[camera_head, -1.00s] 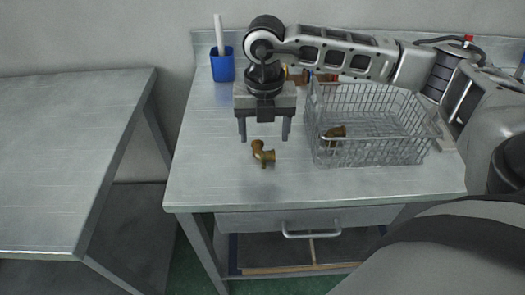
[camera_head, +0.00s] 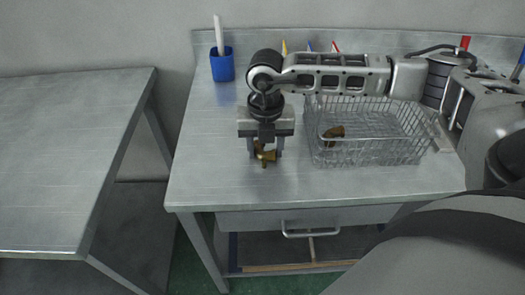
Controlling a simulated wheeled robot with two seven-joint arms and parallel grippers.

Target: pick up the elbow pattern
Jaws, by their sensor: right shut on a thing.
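The elbow pattern (camera_head: 266,156) is a small brass-coloured bent pipe piece at the left front of the right-hand table, left of the wire basket. My right gripper (camera_head: 265,153) points down over it and is shut on it, with a finger at each side. The gripper hides the upper part of the elbow. I cannot tell whether the elbow still touches the table. My left gripper is not in view.
A wire basket (camera_head: 370,160) stands right of my gripper with another brass piece (camera_head: 334,132) in it. A blue cup (camera_head: 222,66) with a white stick stands at the back left. The table (camera_head: 225,187) is clear in front; a bare second table (camera_head: 60,160) stands left.

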